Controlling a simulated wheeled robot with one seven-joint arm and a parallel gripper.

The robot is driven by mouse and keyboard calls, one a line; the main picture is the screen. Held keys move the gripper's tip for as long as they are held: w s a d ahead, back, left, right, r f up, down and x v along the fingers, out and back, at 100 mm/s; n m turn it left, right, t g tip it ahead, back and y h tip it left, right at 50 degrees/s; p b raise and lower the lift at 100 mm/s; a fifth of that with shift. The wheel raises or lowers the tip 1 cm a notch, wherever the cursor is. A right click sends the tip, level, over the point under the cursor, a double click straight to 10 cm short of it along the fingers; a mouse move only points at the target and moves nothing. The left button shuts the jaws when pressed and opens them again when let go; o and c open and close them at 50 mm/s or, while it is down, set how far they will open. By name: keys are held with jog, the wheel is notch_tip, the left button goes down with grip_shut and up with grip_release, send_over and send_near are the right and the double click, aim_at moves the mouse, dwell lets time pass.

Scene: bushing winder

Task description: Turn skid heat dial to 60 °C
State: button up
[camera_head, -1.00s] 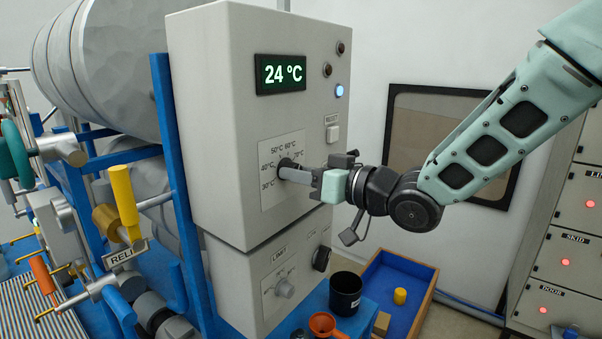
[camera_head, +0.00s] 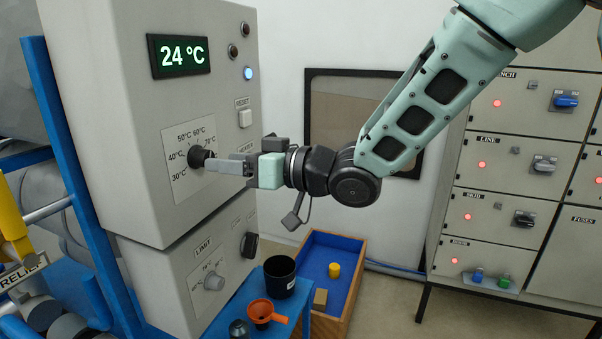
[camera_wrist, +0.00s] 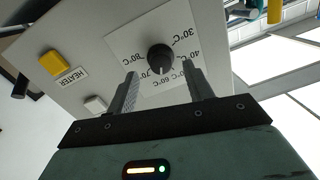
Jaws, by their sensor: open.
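The green display (camera_head: 179,56) reads 24 °C. My gripper (camera_head: 212,163) reaches the dial from the right. In the wrist view the knob (camera_wrist: 160,58) lies between and just beyond the open fingertips (camera_wrist: 160,78), with gaps on both sides. I cannot tell exactly where the knob's pointer is set.
Below is a LIMIT dial (camera_head: 214,281) and a black knob (camera_head: 250,245). A black cup (camera_head: 280,276), an orange funnel (camera_head: 261,312) and a blue-lined tray (camera_head: 322,262) stand lower down. Grey cabinets (camera_head: 490,190) stand at right.

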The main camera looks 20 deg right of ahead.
jog(key=b+v, duration=0.1)
jog(key=v, duration=1.2)
jog(key=shift+d+b, duration=0.2)
jog(key=shift+b, duration=0.15)
jog(key=shift+f, duration=0.1)
